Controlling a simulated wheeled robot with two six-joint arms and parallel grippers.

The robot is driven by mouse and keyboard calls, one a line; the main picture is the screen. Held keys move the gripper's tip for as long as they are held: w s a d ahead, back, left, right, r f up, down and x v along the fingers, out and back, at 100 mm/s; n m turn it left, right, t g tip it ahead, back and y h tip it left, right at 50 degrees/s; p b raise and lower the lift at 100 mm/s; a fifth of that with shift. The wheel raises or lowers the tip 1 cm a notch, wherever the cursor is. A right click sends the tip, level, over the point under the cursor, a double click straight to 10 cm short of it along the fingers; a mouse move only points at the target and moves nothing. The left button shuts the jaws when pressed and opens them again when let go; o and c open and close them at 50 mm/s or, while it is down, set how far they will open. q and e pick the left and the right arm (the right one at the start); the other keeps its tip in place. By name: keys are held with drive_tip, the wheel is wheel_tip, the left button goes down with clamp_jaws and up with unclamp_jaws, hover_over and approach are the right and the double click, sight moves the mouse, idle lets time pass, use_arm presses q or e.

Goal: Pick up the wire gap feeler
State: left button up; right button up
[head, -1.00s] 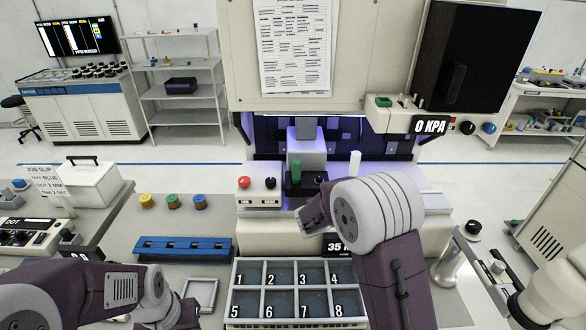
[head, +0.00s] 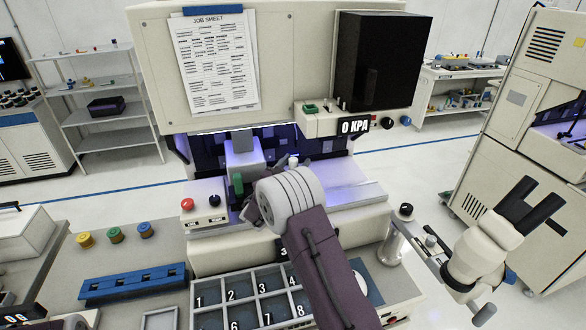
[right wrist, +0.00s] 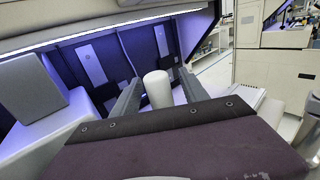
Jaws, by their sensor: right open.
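I cannot tell for certain which thing is the wire gap feeler. A white, round-topped upright piece (head: 293,162) stands on the bonder's lit deck in the head view. In the right wrist view what looks like the same white piece (right wrist: 158,90) shows between the two grey fingers of my right gripper (right wrist: 159,76), which are open; I see no contact. A green upright piece (head: 238,184) stands on the bonder to the left. In the head view my right gripper (head: 252,208) is over the bonder's front, partly hidden behind my wrist. My left gripper is out of view.
A numbered compartment tray (head: 240,288) lies in front of the bonder, partly covered by my right arm. A blue rack (head: 132,284) and several coloured knobs are at left. A microscope (head: 485,250) stands at right. A grey block (right wrist: 30,88) is left of my fingers.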

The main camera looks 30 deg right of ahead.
drive_tip(key=shift+w+d, duration=0.4)
drive_tip(key=shift+d, duration=0.1)
drive_tip(key=shift+w+d+f, duration=0.1)
drive_tip(key=shift+w+f, duration=0.05)
clamp_jaws()
